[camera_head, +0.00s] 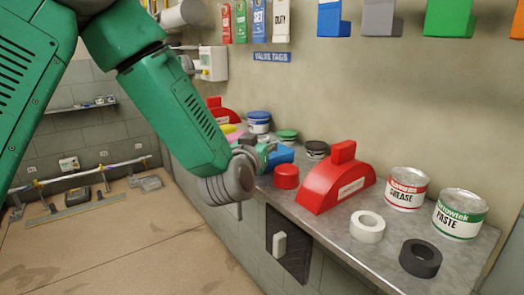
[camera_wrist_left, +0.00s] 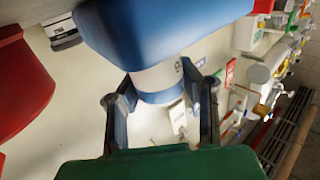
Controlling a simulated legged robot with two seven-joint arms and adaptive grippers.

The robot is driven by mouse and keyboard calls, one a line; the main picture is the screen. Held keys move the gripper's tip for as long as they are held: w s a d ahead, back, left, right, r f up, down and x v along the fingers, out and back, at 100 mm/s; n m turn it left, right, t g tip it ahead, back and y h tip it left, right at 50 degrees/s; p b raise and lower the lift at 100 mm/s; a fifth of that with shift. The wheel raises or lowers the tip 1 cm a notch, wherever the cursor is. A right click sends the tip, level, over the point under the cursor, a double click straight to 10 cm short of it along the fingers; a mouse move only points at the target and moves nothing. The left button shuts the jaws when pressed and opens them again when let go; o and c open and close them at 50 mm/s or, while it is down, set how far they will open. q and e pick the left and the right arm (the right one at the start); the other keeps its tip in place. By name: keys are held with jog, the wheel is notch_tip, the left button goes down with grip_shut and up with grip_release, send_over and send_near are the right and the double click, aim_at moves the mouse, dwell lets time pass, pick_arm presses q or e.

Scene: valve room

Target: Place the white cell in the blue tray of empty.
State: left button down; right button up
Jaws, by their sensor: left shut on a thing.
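My left gripper (camera_head: 264,148) is over the left part of the wall bench, mostly hidden behind my wrist in the head view. In the left wrist view its two fingers (camera_wrist_left: 160,110) are shut on a pale cylinder, which looks like the white cell (camera_wrist_left: 157,80). A large blue thing with a rounded edge (camera_wrist_left: 160,25) lies right against the cell's upper end in that view. A blue block (camera_head: 280,155) also shows beside the gripper in the head view. I cannot tell if it is the blue tray. My right gripper is not in view.
On the bench (camera_head: 330,222) stand a red lid (camera_head: 286,176), a red housing (camera_head: 336,184), a grease can (camera_head: 406,188), a paste can (camera_head: 459,214), a white tape roll (camera_head: 367,227) and a black tape roll (camera_head: 420,258). A blue-lidded can (camera_head: 258,122) stands behind the gripper.

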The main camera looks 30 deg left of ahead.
pick_arm(q)
jog(key=shift+f, duration=0.85)
jog(key=shift+w+a+f, duration=0.15)
jog(key=shift+a, duration=0.3)
jog(key=c, duration=1.1)
grip_release()
jog(key=shift+c, duration=0.2)
jog(key=shift+d, duration=0.25)
